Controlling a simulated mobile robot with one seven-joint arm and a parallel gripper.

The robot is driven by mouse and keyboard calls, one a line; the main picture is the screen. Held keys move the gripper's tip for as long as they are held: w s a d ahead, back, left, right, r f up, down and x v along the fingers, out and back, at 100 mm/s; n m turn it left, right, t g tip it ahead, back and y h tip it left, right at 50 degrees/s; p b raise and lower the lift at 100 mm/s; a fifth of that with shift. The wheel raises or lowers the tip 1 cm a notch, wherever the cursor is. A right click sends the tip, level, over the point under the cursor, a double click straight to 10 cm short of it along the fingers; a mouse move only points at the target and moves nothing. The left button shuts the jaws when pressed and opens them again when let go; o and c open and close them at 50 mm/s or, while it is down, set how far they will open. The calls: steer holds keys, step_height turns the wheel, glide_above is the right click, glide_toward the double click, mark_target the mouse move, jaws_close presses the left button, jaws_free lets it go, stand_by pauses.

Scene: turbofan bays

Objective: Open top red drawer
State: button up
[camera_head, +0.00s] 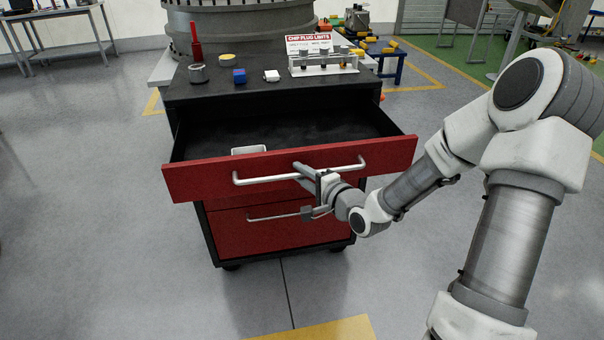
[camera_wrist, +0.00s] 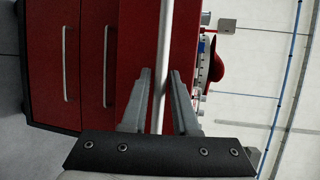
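The top red drawer (camera_head: 200,176) of the black workshop cabinet is pulled well out, and its dark inside is visible in the head view. Its long pale handle (camera_head: 255,179) runs across the red front. My gripper (camera_head: 305,172) is at the right half of this handle. In the wrist view, the handle (camera_wrist: 164,35) runs between the two fingers of my gripper (camera_wrist: 160,75), which are close together on either side of it. The fingers look shut on the handle, though the contact itself is hard to see.
A small white container (camera_head: 249,150) lies in the open drawer. A lower red drawer (camera_head: 245,238) is shut. The floor at left is clear.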

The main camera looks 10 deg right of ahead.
steer(key=shift+o, duration=1.1)
steer(key=shift+d, duration=0.1)
steer(key=p+v, duration=1.3)
steer(key=v, duration=0.4)
steer(key=shift+s+p, duration=0.15)
steer(key=shift+p, duration=0.2)
steer(key=shift+r, duration=0.1)
